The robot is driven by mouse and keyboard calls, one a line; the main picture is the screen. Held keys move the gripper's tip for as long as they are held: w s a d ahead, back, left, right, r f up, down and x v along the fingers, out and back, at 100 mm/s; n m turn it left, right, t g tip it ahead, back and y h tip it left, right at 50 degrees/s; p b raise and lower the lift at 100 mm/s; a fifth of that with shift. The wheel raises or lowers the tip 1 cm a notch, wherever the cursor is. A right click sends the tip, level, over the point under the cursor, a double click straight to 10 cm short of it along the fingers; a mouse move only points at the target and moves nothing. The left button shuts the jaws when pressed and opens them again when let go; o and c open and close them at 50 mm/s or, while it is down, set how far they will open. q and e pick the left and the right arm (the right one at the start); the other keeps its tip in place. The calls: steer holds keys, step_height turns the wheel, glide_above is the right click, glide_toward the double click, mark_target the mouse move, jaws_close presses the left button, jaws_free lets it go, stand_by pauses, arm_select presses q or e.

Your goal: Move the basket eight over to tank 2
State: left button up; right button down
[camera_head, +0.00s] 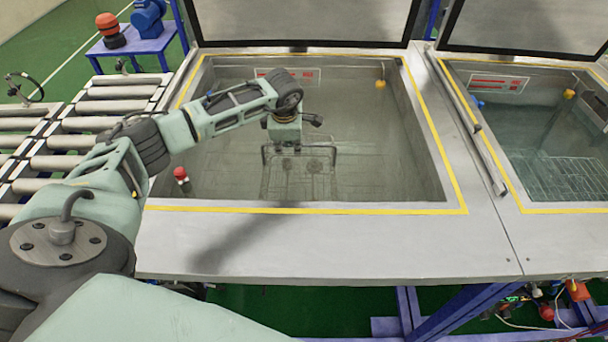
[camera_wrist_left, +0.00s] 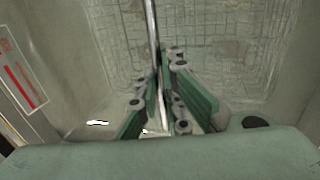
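A wire basket (camera_head: 300,180) with a tall handle frame is in the left of the two open tanks, in the head view. Its lower part looks blurred under the liquid. My left gripper (camera_head: 285,146) is over this tank at the top of the handle. In the left wrist view, the handle bar (camera_wrist_left: 153,35) runs between the fingers of my left gripper (camera_wrist_left: 166,80), which close in on it from both sides. The right tank (camera_head: 520,207) has a wire grid or basket (camera_head: 570,180) low in it. No tank number is readable. My right gripper is not in view.
Both lids stand raised behind the tanks, the left lid (camera_head: 300,20) and the right lid (camera_head: 530,25). A flat divider with a rail (camera_head: 470,125) separates the tanks. A roller conveyor (camera_head: 85,125) is at the left. A small red-topped knob (camera_head: 181,174) is at the left tank's edge.

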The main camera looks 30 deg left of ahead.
arm_select(q)
jaws_close()
steer(key=shift+w+r, duration=0.2)
steer(key=shift+r, duration=0.1)
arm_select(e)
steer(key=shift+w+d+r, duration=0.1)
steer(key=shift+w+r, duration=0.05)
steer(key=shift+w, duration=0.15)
arm_select(q)
steer(key=shift+a+r, duration=0.1)
steer(key=shift+r+p, duration=0.8)
steer(key=shift+r, duration=0.45)
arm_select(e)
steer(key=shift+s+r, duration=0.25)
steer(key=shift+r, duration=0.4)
arm_select(q)
steer(key=shift+r, duration=0.1)
